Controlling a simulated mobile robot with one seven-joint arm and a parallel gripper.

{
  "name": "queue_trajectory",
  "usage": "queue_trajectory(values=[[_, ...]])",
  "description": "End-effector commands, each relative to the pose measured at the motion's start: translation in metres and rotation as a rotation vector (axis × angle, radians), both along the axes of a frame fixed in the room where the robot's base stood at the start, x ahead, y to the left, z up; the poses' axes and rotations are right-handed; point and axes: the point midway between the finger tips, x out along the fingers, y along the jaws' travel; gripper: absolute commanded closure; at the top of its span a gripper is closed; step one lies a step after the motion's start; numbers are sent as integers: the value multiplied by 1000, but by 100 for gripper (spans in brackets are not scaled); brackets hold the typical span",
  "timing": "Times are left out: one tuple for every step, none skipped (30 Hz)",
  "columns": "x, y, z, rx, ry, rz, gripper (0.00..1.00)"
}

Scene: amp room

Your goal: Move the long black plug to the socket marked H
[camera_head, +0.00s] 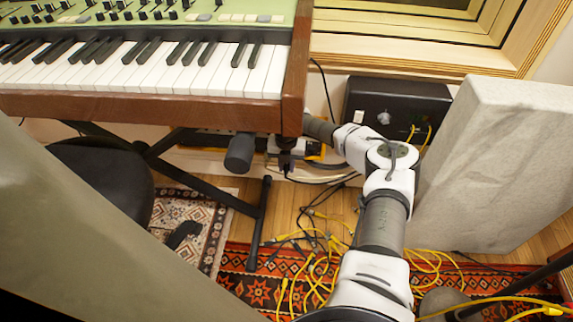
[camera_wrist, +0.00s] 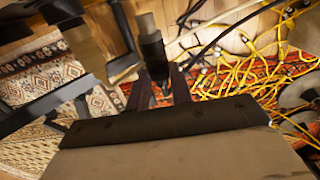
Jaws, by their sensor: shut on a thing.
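The long black plug (camera_wrist: 152,52) is upright in the wrist view, its lower end between the two dark fingers of my gripper (camera_wrist: 160,93). The fingers are shut on it. In the head view my gripper (camera_head: 286,158) is below the right end of the keyboard, in front of a socket strip (camera_head: 208,139) low on the wall. The plug cannot be told apart from the dark gripper parts there. No letter H can be read in either view, and the keyboard's end hides part of the strip.
A green keyboard (camera_head: 150,75) on a black stand (camera_head: 258,225) overhangs this spot. A black box (camera_head: 397,108) with yellow cables and a grey panel (camera_head: 500,160) stand at right. Yellow cables (camera_head: 318,265) tangle over the rug and floor. A black stool (camera_head: 100,185) is at left.

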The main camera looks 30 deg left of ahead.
Motion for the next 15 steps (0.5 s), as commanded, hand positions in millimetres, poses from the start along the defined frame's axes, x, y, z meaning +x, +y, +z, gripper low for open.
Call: queue_trajectory(values=[[0, 0, 1, 0, 0, 0, 100], [-1, 0, 1, 0, 0, 0, 100], [-1, -1, 1, 0, 0, 0, 100], [-2, -1, 2, 0, 1, 0, 100], [-3, -2, 2, 0, 1, -1, 100], [-4, -2, 2, -1, 0, -1, 100], [-5, -3, 2, -1, 0, 0, 100], [-6, -3, 3, -1, 0, 0, 100], [-7, -4, 3, -1, 0, 0, 100], [-8, -4, 3, -1, 0, 1, 100], [-9, -5, 3, -1, 0, 1, 100], [-10, -5, 3, -1, 0, 1, 100], [-11, -6, 3, 0, 0, 1, 100], [-12, -6, 3, 0, 0, 1, 100], [-14, -7, 3, 0, 0, 0, 100]])
